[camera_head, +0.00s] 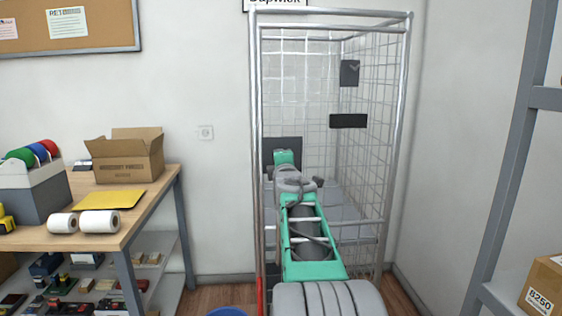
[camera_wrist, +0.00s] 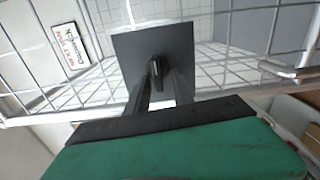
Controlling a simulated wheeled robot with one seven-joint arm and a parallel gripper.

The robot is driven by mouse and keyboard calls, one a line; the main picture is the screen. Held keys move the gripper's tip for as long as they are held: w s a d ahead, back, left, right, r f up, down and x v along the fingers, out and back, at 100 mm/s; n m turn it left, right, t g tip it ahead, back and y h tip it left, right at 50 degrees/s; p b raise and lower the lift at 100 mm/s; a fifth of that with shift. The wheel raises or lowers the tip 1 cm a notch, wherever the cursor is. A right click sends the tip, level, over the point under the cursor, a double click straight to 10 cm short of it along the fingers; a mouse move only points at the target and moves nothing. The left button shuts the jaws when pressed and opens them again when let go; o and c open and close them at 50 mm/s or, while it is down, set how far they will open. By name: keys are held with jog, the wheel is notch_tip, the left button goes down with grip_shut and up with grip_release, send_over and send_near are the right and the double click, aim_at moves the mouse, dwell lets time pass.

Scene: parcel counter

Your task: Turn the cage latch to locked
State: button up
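The wire cage (camera_head: 330,27) stands in the middle of the head view. A dark latch plate (camera_head: 283,142) is on its left front side, partly hidden behind my arm. In the wrist view the plate (camera_wrist: 187,46) is square and tilted, with a small dark latch handle (camera_wrist: 155,69) standing out from it. My gripper (camera_wrist: 162,84) points at the plate. Its two dark fingers are apart, one on each side of the handle's lower end, with a light gap between them. Whether they touch the handle cannot be told. My gripper's tips are hidden in the head view.
A wooden table (camera_head: 148,196) with an open carton (camera_head: 127,160), a yellow envelope (camera_head: 110,200) and white rolls is on the left. A grey shelf frame (camera_head: 513,160) with a carton (camera_head: 545,288) is on the right. A blue bin rim (camera_head: 227,311) shows at the bottom.

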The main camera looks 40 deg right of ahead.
jog(key=v, duration=0.7)
jog(key=shift+s+a+b, duration=0.25)
jog(key=shift+s+b, duration=0.05)
jog(key=shift+b, duration=0.1)
